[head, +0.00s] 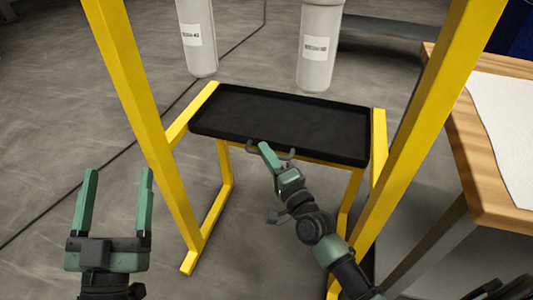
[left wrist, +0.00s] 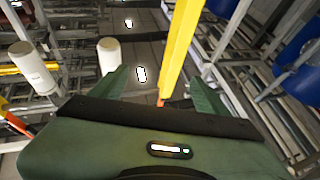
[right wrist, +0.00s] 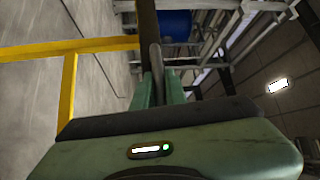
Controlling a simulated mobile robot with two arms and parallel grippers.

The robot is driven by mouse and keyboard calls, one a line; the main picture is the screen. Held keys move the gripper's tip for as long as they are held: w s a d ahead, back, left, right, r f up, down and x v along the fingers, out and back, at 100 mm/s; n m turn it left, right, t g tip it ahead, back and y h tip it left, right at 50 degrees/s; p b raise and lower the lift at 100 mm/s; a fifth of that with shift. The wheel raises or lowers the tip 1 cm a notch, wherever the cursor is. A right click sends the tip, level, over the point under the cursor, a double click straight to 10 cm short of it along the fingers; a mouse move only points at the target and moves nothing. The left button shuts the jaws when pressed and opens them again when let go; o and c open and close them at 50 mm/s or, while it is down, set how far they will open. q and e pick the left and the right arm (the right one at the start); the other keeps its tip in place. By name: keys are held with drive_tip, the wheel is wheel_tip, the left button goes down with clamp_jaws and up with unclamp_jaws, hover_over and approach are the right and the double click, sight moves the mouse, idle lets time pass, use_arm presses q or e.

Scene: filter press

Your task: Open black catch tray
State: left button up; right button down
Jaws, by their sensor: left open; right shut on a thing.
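The black catch tray (head: 285,122) lies flat on the yellow frame (head: 205,115) in the head view. A grey bar handle (head: 286,154) sits on its near edge. My right gripper (head: 268,155) is at this handle, shut on it; the right wrist view shows the handle (right wrist: 156,62) between the fingers. The tray's dark edge (right wrist: 147,22) shows just beyond it. My left gripper (head: 118,195) is open and empty, left of the frame and apart from the tray; its spread fingers also show in the left wrist view (left wrist: 160,90).
Two white cylinders (head: 197,38) (head: 319,45) hang above the tray's far side. A wooden table (head: 480,195) with a white sheet (head: 508,125) is at the right. The floor at left is clear.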

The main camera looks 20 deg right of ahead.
idle(0.7)
drive_tip(key=shift+s+a, duration=0.15)
drive_tip(key=shift+s, duration=0.05)
use_arm(q)
wheel_tip(320, 180, down, 14)
drive_tip(key=a+g+y+p, duration=0.2)
drive_tip(key=g+y+p, duration=0.15)
drive_tip(key=g, duration=0.45)
drive_tip(key=s+a+f+n+g+y+p, duration=0.1)
drive_tip(key=s+a+f+g, duration=0.3)
drive_tip(key=s+f+g, duration=0.4)
drive_tip(key=shift+s+a+f+y+p, duration=0.3)
drive_tip(key=shift+s+f+p, duration=0.55)
drive_tip(key=shift+s, duration=0.85)
use_arm(e)
drive_tip(key=s+a, duration=1)
drive_tip(key=s, duration=0.5)
use_arm(q)
drive_tip(key=shift+d, duration=0.1)
use_arm(e)
drive_tip(key=c, duration=1.7)
unclamp_jaws()
